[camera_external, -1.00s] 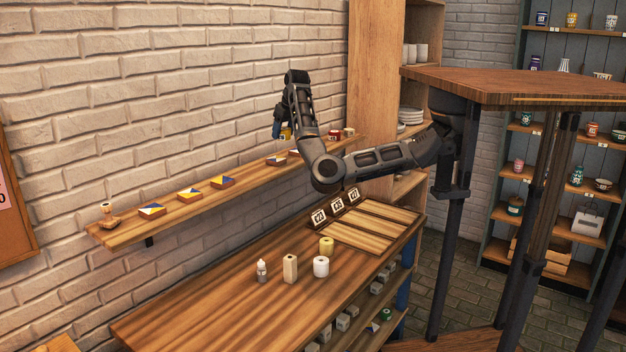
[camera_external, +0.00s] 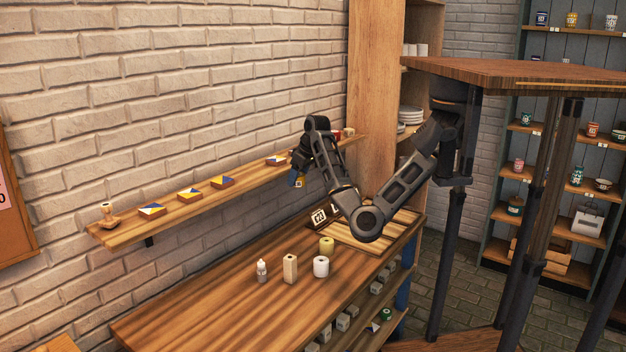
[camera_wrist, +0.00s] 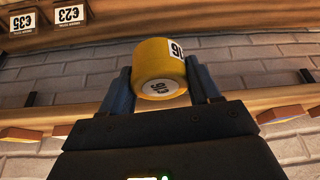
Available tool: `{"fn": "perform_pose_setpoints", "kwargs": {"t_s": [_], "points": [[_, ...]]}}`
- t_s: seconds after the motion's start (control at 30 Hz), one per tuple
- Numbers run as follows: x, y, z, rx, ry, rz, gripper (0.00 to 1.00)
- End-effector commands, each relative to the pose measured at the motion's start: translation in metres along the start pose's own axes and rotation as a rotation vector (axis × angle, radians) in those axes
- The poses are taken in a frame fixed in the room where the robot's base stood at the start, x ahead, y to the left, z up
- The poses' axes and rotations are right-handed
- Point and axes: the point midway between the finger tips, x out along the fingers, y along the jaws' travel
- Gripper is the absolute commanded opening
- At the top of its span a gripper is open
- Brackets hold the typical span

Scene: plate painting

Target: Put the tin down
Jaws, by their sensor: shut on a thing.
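A yellow tin (camera_wrist: 160,58) with white number labels is held between the two dark fingers of my gripper (camera_wrist: 160,88) in the wrist view. In the external view my gripper (camera_external: 297,180) points downward near the front edge of the wall shelf (camera_external: 128,234), above the far part of the workbench (camera_external: 215,305). Only a small bit of the tin's yellow shows there, and the tin is clear of the bench.
Several painted tiles and a small stamp-like piece (camera_external: 108,213) stand on the wall shelf. The bench's near left is clear.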

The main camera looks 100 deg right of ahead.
Motion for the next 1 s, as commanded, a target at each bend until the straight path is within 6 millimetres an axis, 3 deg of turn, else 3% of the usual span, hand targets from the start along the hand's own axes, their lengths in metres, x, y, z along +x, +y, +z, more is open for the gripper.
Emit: {"fn": "perform_pose_setpoints", "kwargs": {"t_s": [0.03,0.2,0.4,0.63,1.0], "points": [[0.014,-0.021,0.013,-0.071,-0.003,-0.026,0.22],[0.038,-0.082,0.05,-0.297,-0.002,-0.121,0.22],[0.054,-0.128,0.086,-0.482,-0.002,-0.198,0.22],[0.065,-0.162,0.118,-0.624,-0.001,-0.257,0.22],[0.079,-0.173,0.121,-0.335,-0.001,-0.135,0.22]]}}
